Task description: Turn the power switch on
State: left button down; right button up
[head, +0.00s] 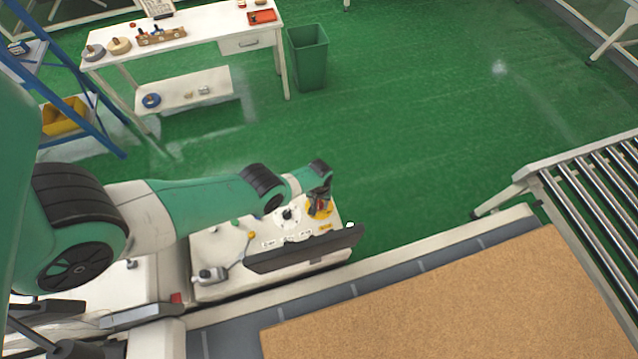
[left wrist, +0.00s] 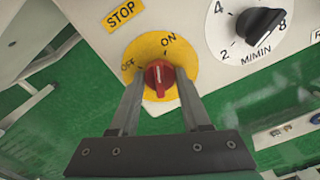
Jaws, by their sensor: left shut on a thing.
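The power switch is a red knob (left wrist: 158,73) on a round yellow plate (left wrist: 143,48) marked OFF and ON in the left wrist view. The fingers of my left gripper (left wrist: 159,82) stand on either side of the knob and are shut on it. I cannot clearly tell which mark the knob points to. In the head view, my left gripper (head: 319,192) is over the yellow plate (head: 325,211) at the far right of the white control panel (head: 215,243); the knob is mostly hidden there.
A black dial (left wrist: 262,21) marked M/MIN sits beside the switch, and a yellow STOP label (left wrist: 122,14) is near it. A dark screen (head: 305,250) stands along the panel's front edge. A brown board (head: 460,300) and a roller conveyor (head: 590,200) lie to the right.

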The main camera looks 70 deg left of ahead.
pick_arm(q)
jog(key=shift+m, duration=1.9)
jog(key=shift+c, duration=1.8)
grip_release()
jog(key=shift+r, duration=0.1)
